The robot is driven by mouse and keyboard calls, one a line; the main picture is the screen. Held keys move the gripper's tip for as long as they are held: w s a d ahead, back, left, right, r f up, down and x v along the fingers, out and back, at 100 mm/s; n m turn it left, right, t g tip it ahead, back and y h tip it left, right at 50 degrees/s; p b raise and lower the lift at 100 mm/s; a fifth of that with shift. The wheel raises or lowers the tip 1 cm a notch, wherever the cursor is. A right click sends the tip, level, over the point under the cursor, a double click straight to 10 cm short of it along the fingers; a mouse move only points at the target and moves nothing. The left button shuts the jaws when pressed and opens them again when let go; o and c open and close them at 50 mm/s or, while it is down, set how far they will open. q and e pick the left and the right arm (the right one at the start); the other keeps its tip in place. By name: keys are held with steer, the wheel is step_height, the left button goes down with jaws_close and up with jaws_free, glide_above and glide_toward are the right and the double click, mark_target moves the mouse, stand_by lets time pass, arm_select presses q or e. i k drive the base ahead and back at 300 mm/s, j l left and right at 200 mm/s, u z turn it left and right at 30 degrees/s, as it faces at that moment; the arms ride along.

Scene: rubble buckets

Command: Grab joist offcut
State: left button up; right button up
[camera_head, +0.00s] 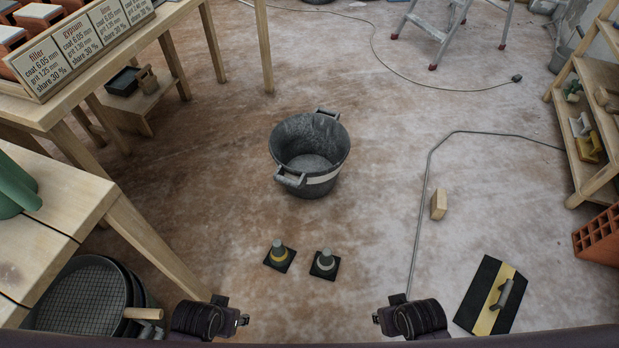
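A small pale wooden block (439,204), which looks like the joist offcut, stands on the dusty floor right of centre, just right of a thin grey cable. My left gripper (242,320) is at the bottom edge, left of centre. My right gripper (377,318) is at the bottom edge, right of centre, nearer to me than the block and well apart from it. Both grippers are seen from above and behind, and their fingers are too small and covered to tell open from shut. I see nothing held in either.
An empty dark bucket (326,182) stands mid-floor. A black-and-yellow trowel board (491,296) lies right. Wooden tables (60,215) line the left; a shelf (594,135) and brick (600,238) are right. The grey cable (427,175) crosses the floor.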

mark_target(438, 200)
steer(key=z, duration=1.15)
